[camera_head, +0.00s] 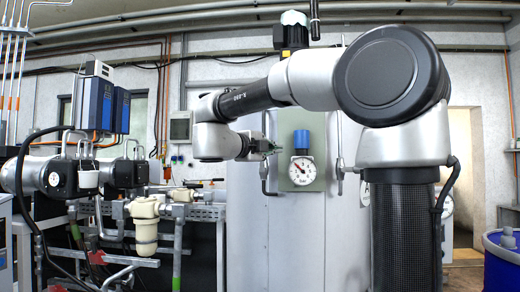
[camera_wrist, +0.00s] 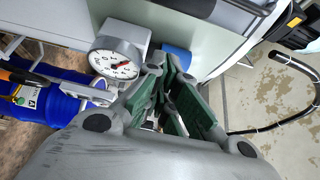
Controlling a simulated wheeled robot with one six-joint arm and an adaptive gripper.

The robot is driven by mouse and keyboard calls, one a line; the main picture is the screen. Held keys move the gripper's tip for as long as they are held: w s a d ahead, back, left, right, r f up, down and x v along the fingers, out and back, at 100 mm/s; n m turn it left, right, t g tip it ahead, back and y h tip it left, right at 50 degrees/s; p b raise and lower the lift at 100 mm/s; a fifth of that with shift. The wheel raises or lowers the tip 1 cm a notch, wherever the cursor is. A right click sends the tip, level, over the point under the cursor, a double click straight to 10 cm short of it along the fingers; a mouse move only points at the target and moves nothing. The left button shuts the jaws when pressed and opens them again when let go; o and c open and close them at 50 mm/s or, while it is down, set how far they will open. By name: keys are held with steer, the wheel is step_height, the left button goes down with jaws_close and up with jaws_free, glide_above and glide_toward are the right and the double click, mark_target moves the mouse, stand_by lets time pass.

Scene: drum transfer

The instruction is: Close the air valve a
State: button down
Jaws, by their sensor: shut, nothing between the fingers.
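A light green panel (camera_head: 302,180) on the pale cabinet carries a round white pressure gauge (camera_head: 302,170) with a blue knob (camera_head: 301,139) above it. Thin pipes with fittings run on both sides of the panel. I cannot tell for certain which fitting is air valve a. My gripper (camera_head: 272,148) is at the panel's left edge, beside the left pipe (camera_head: 266,182), shut and empty. In the wrist view my gripper's dark green fingers (camera_wrist: 168,78) point toward the panel, with the gauge (camera_wrist: 115,65) on the left and the blue knob (camera_wrist: 176,56) just beyond. The fingers hide what lies behind them.
Pumps and pipework (camera_head: 60,175) with a cream filter housing (camera_head: 146,225) stand at the left. A blue drum (camera_head: 500,262) is at the lower right. A black hose (camera_wrist: 300,115) curves over the floor in the wrist view.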

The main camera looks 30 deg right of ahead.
steer(key=x, duration=0.6)
steer(key=shift+s, duration=0.1)
steer(key=w+a, duration=0.2)
steer(key=w, duration=0.1)
steer(key=shift+a, duration=0.35)
